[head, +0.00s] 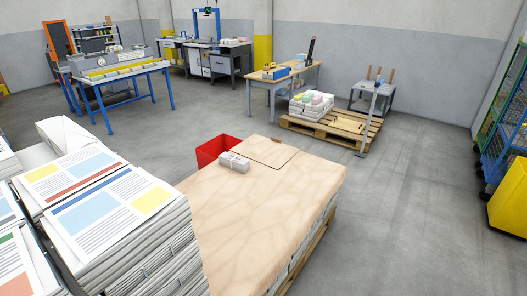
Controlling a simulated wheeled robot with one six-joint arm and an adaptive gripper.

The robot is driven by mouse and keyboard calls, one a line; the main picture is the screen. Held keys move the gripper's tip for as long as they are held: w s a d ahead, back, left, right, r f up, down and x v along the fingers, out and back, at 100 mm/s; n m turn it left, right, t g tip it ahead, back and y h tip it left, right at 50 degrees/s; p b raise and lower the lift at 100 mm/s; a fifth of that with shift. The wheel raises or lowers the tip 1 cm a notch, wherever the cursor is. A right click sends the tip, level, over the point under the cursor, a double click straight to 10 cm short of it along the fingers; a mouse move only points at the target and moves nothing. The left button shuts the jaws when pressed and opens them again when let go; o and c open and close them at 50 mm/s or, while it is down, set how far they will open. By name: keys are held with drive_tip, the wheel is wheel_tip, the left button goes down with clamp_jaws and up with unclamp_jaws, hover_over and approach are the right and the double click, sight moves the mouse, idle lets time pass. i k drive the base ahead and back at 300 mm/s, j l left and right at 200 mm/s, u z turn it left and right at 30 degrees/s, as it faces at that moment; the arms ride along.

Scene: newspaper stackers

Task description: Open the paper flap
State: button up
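Tan wrapping paper (255,205) covers a tall stack on a wooden pallet in the middle foreground. The paper flap (263,150) is a four-sided sheet at the far end of the covered top. It lies flat, with a small dark notch at its right edge. A small grey-white bundle (234,162) rests on the cover at the flap's near left corner. I cannot tell whether it presses on the flap. My gripper is not in view.
High newspaper stacks (120,210) crowd the left foreground. A red bin (214,149) stands behind the covered stack. A second pallet (330,130) with paper bundles and a grey post stand farther back. A blue rack and yellow bin (508,208) line the right. Floor right of the stack is clear.

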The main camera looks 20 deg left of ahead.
sight(271, 153)
drive_tip(key=i+l+z, duration=0.15)
drive_tip(key=i+z, duration=0.2)
drive_tip(key=i, duration=0.4)
drive_tip(key=i+z, duration=0.25)
drive_tip(key=i, duration=3.25)
drive_tip(key=i+u, duration=0.15)
drive_tip(key=i, duration=0.45)
drive_tip(key=i+u, duration=0.15)
drive_tip(key=i, duration=0.4)
drive_tip(key=i+l+u, duration=0.15)
drive_tip(key=i, duration=0.45)
drive_tip(key=i+u, duration=0.45)
drive_tip(key=i+l+u, duration=0.1)
drive_tip(key=i+u, duration=0.35)
drive_tip(key=i+l+u, duration=0.25)
drive_tip(key=u, duration=0.15)
drive_tip(key=i+u, duration=0.15)
drive_tip(key=u, duration=0.35)
drive_tip(key=i+l+u, duration=0.1)
drive_tip(key=u, duration=0.4)
drive_tip(key=i+l+u, duration=0.2)
drive_tip(key=u, duration=0.3)
drive_tip(key=i+l+u, duration=0.1)
drive_tip(key=u, duration=0.4)
drive_tip(key=i+l+u, duration=0.15)
drive_tip(key=u, duration=0.15)
drive_tip(key=i+l+u, duration=0.15)
drive_tip(key=l+u, duration=0.5)
drive_tip(key=i+l, duration=0.05)
drive_tip(key=l, duration=0.05)
